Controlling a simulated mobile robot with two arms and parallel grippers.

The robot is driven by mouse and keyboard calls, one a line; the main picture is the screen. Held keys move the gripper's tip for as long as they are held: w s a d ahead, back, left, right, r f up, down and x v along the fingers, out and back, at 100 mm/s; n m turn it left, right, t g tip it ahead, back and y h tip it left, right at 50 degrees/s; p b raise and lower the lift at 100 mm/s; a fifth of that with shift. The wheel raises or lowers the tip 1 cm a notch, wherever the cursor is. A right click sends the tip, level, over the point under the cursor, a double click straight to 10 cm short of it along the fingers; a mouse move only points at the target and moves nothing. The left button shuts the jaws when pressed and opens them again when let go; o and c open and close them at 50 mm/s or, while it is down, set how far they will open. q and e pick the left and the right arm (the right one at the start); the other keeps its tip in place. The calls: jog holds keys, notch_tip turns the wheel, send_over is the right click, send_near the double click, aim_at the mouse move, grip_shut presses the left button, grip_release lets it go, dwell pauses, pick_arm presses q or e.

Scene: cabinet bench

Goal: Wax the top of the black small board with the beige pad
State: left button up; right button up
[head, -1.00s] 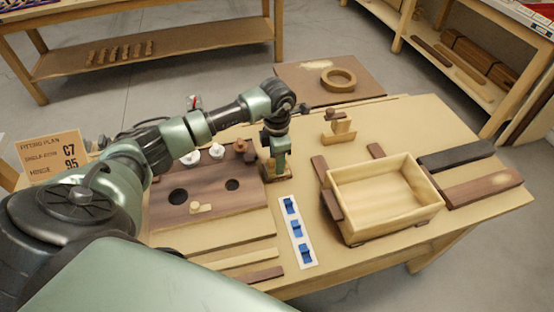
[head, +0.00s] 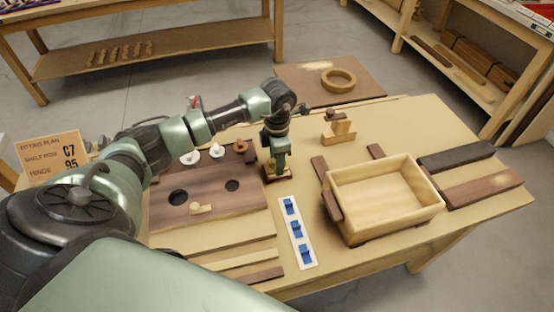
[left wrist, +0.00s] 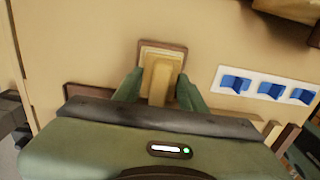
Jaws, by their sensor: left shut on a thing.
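The beige pad (left wrist: 151,53) shows in the left wrist view as a square beige face with a brown border and a raised light handle. My left gripper (left wrist: 158,92) is shut on this handle. In the head view the left gripper (head: 278,160) points down with the pad (head: 270,180) under it, beside the large brown board; whether the pad touches the table is unclear. The black small board (head: 456,158) lies at the right of the table, beyond the wooden box and apart from the gripper. My right gripper is not in view.
An open wooden box (head: 395,226) stands between the pad and the black board. A brown board (head: 480,188) lies beside the black one. A white strip with blue pieces (head: 291,220) is near the gripper. A wooden handled block (head: 339,132) stands behind the box.

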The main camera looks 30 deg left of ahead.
pick_arm(q)
jog(key=shift+r+p, duration=1.9)
jog(key=shift+r, duration=1.5)
jog(key=shift+w, duration=0.1)
